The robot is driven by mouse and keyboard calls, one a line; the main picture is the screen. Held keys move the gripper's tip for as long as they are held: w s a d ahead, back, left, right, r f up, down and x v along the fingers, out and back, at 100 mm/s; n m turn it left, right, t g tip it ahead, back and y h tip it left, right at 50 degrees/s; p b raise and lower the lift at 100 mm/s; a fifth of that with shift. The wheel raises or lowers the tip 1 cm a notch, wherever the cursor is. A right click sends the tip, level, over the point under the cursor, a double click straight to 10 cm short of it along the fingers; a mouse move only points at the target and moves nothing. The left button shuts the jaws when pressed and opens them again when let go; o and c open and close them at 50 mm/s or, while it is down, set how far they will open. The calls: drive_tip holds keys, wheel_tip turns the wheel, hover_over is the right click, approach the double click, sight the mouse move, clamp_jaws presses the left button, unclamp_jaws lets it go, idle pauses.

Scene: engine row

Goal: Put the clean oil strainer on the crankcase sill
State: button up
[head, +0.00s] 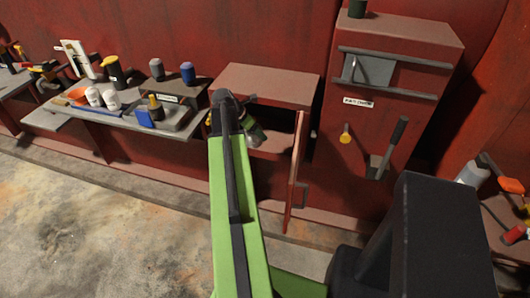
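My green and black arm reaches up the middle of the head view. My gripper (252,139) is small and partly hidden by the arm, at the left side of an open red compartment (281,142), apparently the crankcase. Its fingers and anything between them are too small to make out. The bottom edge of the opening, likely the crankcase sill, is partly covered by my arm. I cannot pick out the clean oil strainer with certainty.
The compartment's door (297,170) stands open on its right. A shelf (121,119) at left holds white jars (94,97), a blue box (144,117) and a tray (177,118). A tall red cabinet (350,185) with a lever (393,145) stands at right. Bare floor (100,230) lies at lower left.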

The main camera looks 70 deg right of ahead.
drive_tip(key=w+f+b, duration=1.1)
drive_tip(key=w+f, duration=0.1)
drive_tip(key=f, duration=0.2)
drive_tip(key=shift+n, duration=0.3)
drive_tip(key=s+d, duration=0.3)
drive_tip(key=d, duration=0.2)
drive_tip(key=s+d, duration=0.3)
drive_tip(key=d, duration=0.2)
drive_tip(key=s+d, duration=0.3)
drive_tip(key=d, duration=0.2)
drive_tip(key=shift+s+d, duration=0.1)
drive_tip(key=shift+d, duration=0.2)
drive_tip(key=shift+a+f, duration=0.1)
drive_tip(key=shift+a, duration=0.05)
drive_tip(key=shift+f, duration=0.25)
drive_tip(key=o, duration=1.7)
drive_tip(key=shift+r, duration=0.1)
